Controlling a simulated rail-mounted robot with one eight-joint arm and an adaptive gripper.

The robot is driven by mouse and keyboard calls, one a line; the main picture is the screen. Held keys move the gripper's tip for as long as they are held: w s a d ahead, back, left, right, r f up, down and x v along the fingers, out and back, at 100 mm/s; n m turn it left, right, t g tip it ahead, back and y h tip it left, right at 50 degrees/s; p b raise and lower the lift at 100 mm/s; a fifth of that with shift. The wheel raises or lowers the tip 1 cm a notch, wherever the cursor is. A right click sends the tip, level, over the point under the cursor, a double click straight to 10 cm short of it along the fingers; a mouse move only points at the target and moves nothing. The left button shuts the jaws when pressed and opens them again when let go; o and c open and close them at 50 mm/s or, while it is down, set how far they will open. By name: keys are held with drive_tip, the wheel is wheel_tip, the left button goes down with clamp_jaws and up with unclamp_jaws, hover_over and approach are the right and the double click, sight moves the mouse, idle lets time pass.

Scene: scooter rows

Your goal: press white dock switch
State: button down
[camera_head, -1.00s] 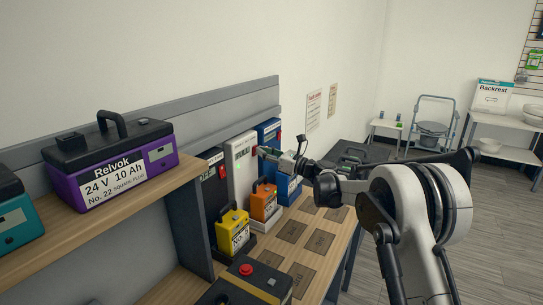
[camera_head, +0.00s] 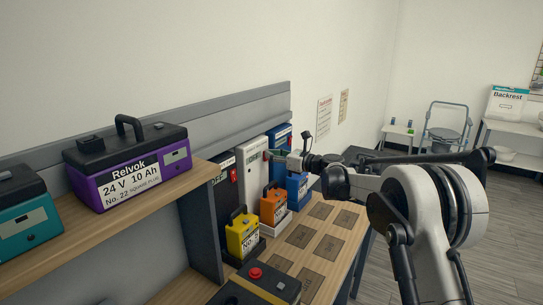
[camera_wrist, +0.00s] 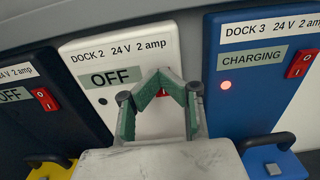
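The white dock (camera_wrist: 88,72), labelled DOCK 2 24 V 2 amp, fills the middle of the wrist view, and its display reads OFF. In the head view the white dock (camera_head: 250,172) stands between a black dock and a blue one. My gripper (camera_wrist: 160,74) is in front of its right half, with the green-padded fingers angled in and their tips together, nothing held. A little of the red switch (camera_wrist: 162,92) shows between the fingers; the rest is hidden. Whether the tips touch the dock cannot be told. In the head view my gripper (camera_head: 270,154) is at the dock's right side.
The blue DOCK 3 (camera_wrist: 236,92) at right reads CHARGING, with a lit red light and its own red switch (camera_wrist: 301,64). A black dock (camera_wrist: 30,105) at left reads OFF. Yellow (camera_head: 241,236) and orange (camera_head: 272,206) batteries stand before the docks.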

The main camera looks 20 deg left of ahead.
drive_tip(key=r+v, duration=0.1)
drive_tip(key=v, duration=1.3)
drive_tip(key=shift+b, duration=0.3)
drive_tip(key=shift+r, duration=0.2)
drive_tip(key=s+d+r+n+t+h, duration=0.1)
drive_tip(key=s+d+r+n+h, duration=0.3)
drive_tip(key=s+d, duration=0.55)
drive_tip(key=s+d+r+n+h, duration=0.1)
drive_tip(key=s+d+n+h, duration=0.5)
drive_tip(key=s, duration=0.6)
drive_tip(key=s+d+f+n+t+h, duration=0.1)
drive_tip(key=s+d+f+n+h, duration=0.2)
drive_tip(key=s+d, duration=0.7)
drive_tip(key=s+d+f+n+h, duration=0.4)
drive_tip(key=s+d+f+n, duration=0.3)
drive_tip(key=s+d, duration=0.4)
drive_tip(key=s, duration=0.5)
drive_tip(key=shift+s+d+n+t, duration=0.25)
drive_tip(key=shift+s+n+t, duration=0.1)
drive_tip(key=shift+n+t, duration=0.05)
